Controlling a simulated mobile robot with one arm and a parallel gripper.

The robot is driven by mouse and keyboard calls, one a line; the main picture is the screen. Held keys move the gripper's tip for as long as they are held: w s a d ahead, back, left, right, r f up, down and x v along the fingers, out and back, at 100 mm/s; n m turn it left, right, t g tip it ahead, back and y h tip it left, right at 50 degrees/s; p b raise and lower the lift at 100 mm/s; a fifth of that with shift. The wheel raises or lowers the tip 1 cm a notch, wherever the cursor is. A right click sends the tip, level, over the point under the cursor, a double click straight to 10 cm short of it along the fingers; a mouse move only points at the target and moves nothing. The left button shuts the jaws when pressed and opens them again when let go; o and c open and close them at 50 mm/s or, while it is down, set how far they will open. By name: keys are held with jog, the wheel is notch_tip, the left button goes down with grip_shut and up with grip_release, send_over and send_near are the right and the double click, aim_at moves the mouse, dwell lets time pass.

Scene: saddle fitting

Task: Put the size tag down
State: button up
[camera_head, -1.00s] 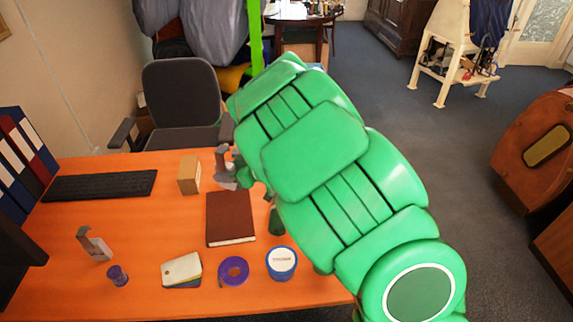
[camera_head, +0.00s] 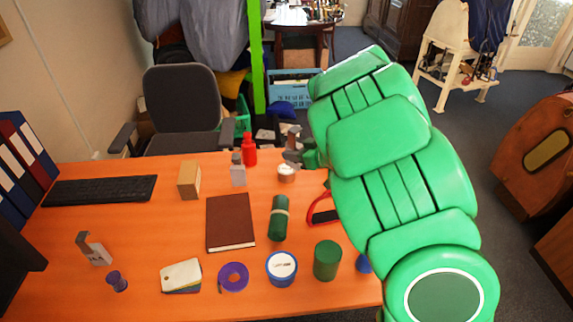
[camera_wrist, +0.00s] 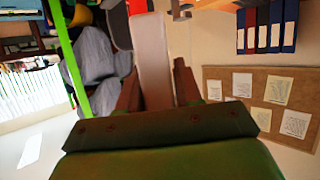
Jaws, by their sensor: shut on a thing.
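My gripper (camera_head: 295,152) is above the far right part of the orange desk in the head view, at the end of my green arm. In the wrist view its two brown fingers (camera_wrist: 156,88) are shut on a pale grey flat piece, which I take as the size tag (camera_wrist: 152,60). It sticks out past the fingertips, clear of any surface in that view. In the head view the held piece is small and partly hidden by the gripper.
The desk (camera_head: 135,220) holds a brown book (camera_head: 230,222), a green roll (camera_head: 278,218), a green cylinder (camera_head: 327,260), a blue-rimmed tin (camera_head: 282,268), purple tape (camera_head: 233,277), tag cards (camera_head: 181,275), a cardboard box (camera_head: 189,180) and a red bottle (camera_head: 249,150). Bare desk lies left of the book.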

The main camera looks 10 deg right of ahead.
jog(key=shift+w+a+f, duration=0.2)
jog(key=shift+w+f, duration=1.5)
jog(key=shift+w, duration=0.5)
jog(key=shift+w+a+f, duration=0.15)
jog(key=shift+w+f, duration=1.5)
jog(key=shift+w, duration=0.6)
jog(key=shift+w+a+f, duration=0.2)
jog(key=shift+w+f, duration=1.5)
jog(key=shift+w, duration=0.5)
jog(key=shift+f, duration=1.35)
jog(key=o, duration=1.1)
jog(key=shift+f, duration=0.1)
